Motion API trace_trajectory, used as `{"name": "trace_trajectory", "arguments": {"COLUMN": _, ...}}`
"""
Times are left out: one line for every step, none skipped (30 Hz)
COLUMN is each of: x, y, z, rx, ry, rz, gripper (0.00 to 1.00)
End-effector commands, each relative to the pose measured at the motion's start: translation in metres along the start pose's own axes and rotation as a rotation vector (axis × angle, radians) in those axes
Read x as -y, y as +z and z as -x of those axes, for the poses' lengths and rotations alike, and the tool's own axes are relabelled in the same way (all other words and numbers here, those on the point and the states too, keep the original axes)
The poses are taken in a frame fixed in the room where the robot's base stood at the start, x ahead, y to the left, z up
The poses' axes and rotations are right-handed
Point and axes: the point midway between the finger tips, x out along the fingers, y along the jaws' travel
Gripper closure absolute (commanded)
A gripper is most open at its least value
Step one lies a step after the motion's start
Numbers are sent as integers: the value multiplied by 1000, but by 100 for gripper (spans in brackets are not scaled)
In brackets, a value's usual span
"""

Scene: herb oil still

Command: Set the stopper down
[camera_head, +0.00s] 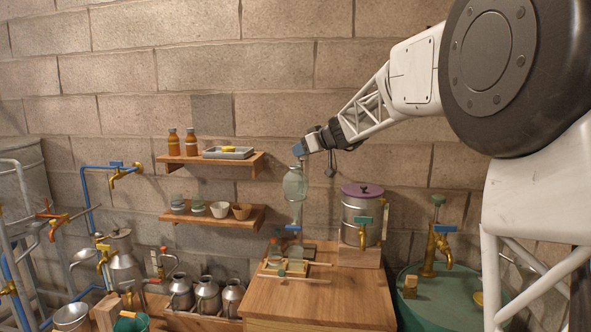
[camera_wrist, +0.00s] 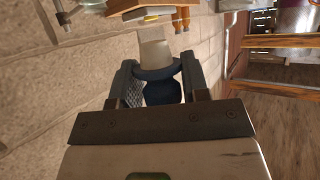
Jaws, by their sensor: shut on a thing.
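The stopper (camera_wrist: 154,54) is a pale frosted plug with a dark blue collar and knob. My gripper (camera_wrist: 159,74) is shut on its knob in the wrist view, with the pale plug pointing away from the palm. In the head view my gripper (camera_head: 305,146) is just above the top of a tall clear glass vessel (camera_head: 295,184). The stopper is small there, and whether it touches the vessel's neck cannot be told. The vessel stands upright over a wooden cabinet (camera_head: 335,303) and has a blue tap (camera_head: 293,228) low down.
A metal pot (camera_head: 352,218) with a purple lid stands right of the vessel. Wooden shelves hold bottles (camera_head: 191,142), a grey tray (camera_head: 228,153) and small cups (camera_head: 221,210). Metal cans (camera_head: 208,297) stand lower left. A green drum (camera_head: 430,310) is at right. The cabinet's front top is clear.

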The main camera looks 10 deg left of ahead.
Motion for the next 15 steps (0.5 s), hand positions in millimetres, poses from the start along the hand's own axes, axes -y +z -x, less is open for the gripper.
{"name": "trace_trajectory", "arguments": {"x": 0, "y": 0, "z": 0, "rx": 0, "ry": 0, "rz": 0, "gripper": 80}}
{"name": "trace_trajectory", "arguments": {"x": 0, "y": 0, "z": 0, "rx": 0, "ry": 1, "rz": 0, "gripper": 80}}
{"name": "trace_trajectory", "arguments": {"x": 0, "y": 0, "z": 0, "rx": 0, "ry": 1, "rz": 0, "gripper": 80}}
{"name": "trace_trajectory", "arguments": {"x": 0, "y": 0, "z": 0, "rx": 0, "ry": 1, "rz": 0, "gripper": 80}}
{"name": "trace_trajectory", "arguments": {"x": 0, "y": 0, "z": 0, "rx": 0, "ry": 1, "rz": 0, "gripper": 80}}
{"name": "trace_trajectory", "arguments": {"x": -1, "y": 0, "z": 0, "rx": 0, "ry": 1, "rz": 0, "gripper": 80}}
{"name": "trace_trajectory", "arguments": {"x": -1, "y": 0, "z": -1, "rx": 0, "ry": 1, "rz": 0, "gripper": 80}}
{"name": "trace_trajectory", "arguments": {"x": -2, "y": -1, "z": -2, "rx": 0, "ry": 1, "rz": 0, "gripper": 80}}
{"name": "trace_trajectory", "arguments": {"x": -3, "y": -1, "z": -3, "rx": 0, "ry": 1, "rz": 0, "gripper": 80}}
{"name": "trace_trajectory", "arguments": {"x": -4, "y": -2, "z": -4, "rx": 0, "ry": 1, "rz": 0, "gripper": 80}}
{"name": "trace_trajectory", "arguments": {"x": -5, "y": -2, "z": -5, "rx": 0, "ry": 1, "rz": 0, "gripper": 80}}
{"name": "trace_trajectory", "arguments": {"x": -7, "y": -3, "z": -7, "rx": 0, "ry": 1, "rz": 0, "gripper": 80}}
{"name": "trace_trajectory", "arguments": {"x": -8, "y": -3, "z": -9, "rx": 0, "ry": 1, "rz": 0, "gripper": 80}}
{"name": "trace_trajectory", "arguments": {"x": -10, "y": -4, "z": -12, "rx": 0, "ry": 1, "rz": 0, "gripper": 80}}
{"name": "trace_trajectory", "arguments": {"x": -13, "y": -4, "z": -14, "rx": 0, "ry": 1, "rz": 0, "gripper": 80}}
